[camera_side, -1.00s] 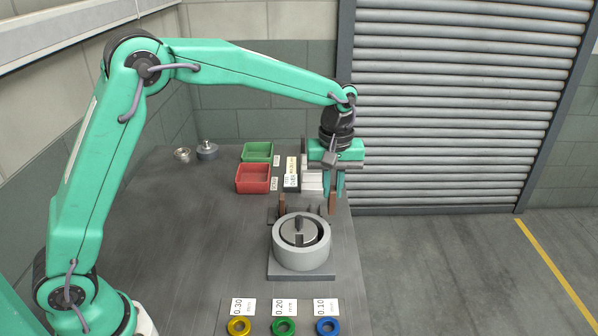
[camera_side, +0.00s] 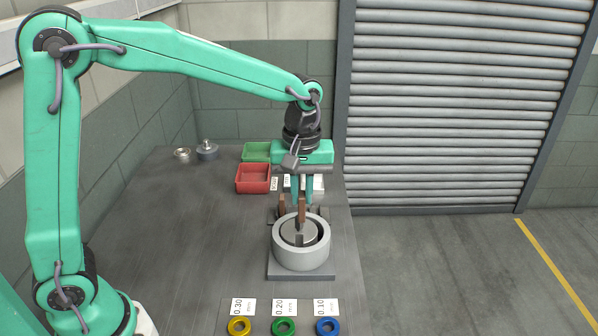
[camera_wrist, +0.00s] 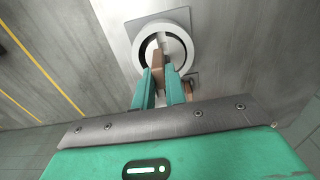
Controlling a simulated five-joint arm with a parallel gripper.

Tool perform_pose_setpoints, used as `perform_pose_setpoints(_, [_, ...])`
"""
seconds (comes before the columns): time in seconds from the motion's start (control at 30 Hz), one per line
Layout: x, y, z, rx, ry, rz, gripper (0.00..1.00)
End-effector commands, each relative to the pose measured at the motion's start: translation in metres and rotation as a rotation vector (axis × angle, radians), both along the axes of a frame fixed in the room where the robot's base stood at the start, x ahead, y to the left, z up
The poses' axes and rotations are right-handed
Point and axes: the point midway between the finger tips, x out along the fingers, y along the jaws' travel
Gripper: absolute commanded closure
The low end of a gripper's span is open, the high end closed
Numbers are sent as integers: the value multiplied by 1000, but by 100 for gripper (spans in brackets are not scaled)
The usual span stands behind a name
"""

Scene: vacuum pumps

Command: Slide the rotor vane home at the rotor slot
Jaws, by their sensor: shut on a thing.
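The rotor vane (camera_side: 302,213) is a brown plate held upright between the jaws of my gripper (camera_side: 301,198). In the side view its lower end overlaps the far part of the rotor (camera_side: 296,235), which sits inside a grey ring housing (camera_side: 302,258). In the wrist view the vane (camera_wrist: 158,61) shows between the teal fingers of my gripper (camera_wrist: 162,75), pointing over the ring (camera_wrist: 182,22). A dark slot shows in the rotor top. I cannot tell whether the vane touches the slot.
Another brown piece (camera_side: 282,204) stands behind the housing, beside dark blocks. A red bin (camera_side: 253,178) and a green bin (camera_side: 257,152) stand farther back.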

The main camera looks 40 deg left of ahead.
Motion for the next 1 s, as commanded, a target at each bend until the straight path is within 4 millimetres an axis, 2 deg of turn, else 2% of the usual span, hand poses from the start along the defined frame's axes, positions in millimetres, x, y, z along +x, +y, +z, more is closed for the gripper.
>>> perform_pose_setpoints(0.13, [-6,1,1,-1,-1,0,100])
perform_pose_setpoints(0.57, [-6,1,-1,0,0,0,100])
perform_pose_setpoints(1.0, [-7,1,-29,1,2,0,100])
